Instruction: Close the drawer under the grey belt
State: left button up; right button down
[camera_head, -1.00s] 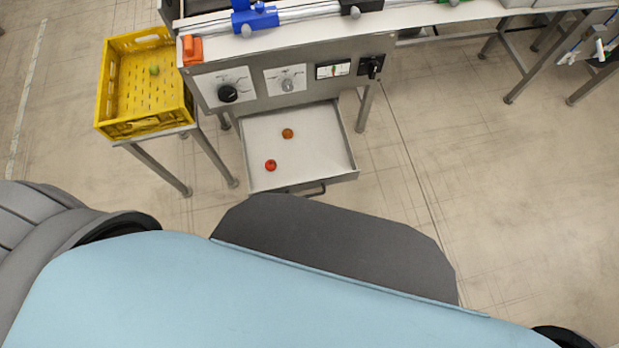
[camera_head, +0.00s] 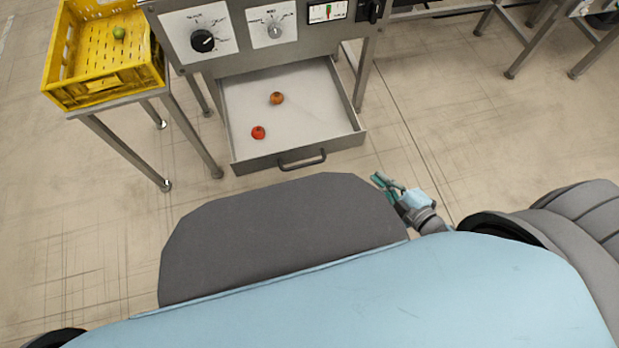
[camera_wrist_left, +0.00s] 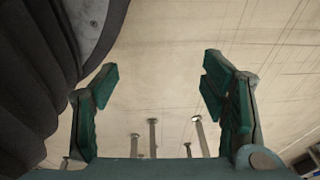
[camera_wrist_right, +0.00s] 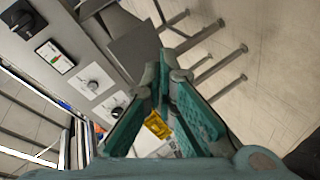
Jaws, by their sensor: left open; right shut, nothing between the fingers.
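The drawer (camera_head: 345,140) under the belt's control panel is pulled out. Two round red-orange fruits lie in it, one (camera_head: 277,98) farther back and one (camera_head: 258,132) nearer the front left. Its dark handle (camera_head: 301,160) is on the front face. My right gripper (camera_head: 379,181) is shut and empty, to the right of the handle and apart from the drawer; its teal fingers also show in the right wrist view (camera_wrist_right: 166,85). My left gripper (camera_wrist_left: 158,75) is open and empty in the left wrist view, above the floor. It is hidden in the head view.
A yellow crate (camera_head: 105,88) with a green fruit (camera_head: 119,32) stands on a metal stand (camera_head: 120,150) left of the drawer. The control panel (camera_head: 240,35) has knobs and a meter. Table legs (camera_head: 362,75) stand behind the drawer's right side.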

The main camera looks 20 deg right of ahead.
jog(key=a+f+n+y+b, duration=0.1)
jog(key=a+n+y+b, duration=0.3)
jog(key=n, duration=0.1)
jog(key=n+g+y+b, duration=0.1)
jog(key=n+y+b, duration=0.1)
jog(key=n+y, duration=0.4)
send_near(296, 148)
jog(key=s+a, duration=0.1)
jog(key=a, duration=0.2)
pick_arm(q)
jog(key=w+f+t+b, duration=0.1)
jog(key=w+f, duration=0.3)
jog(key=f, duration=0.5)
jog(key=shift+w+d+f, duration=0.15)
jog(key=shift+d, duration=0.15)
pick_arm(e)
jog(key=shift+n+h, duration=0.4)
jog(key=w, duration=0.2)
jog(key=w+a, duration=0.1)
jog(key=w, duration=0.1)
jog(key=shift+r, duration=0.25)
jog(key=shift+w+d, duration=0.1)
jog(key=shift+w, duration=0.05)
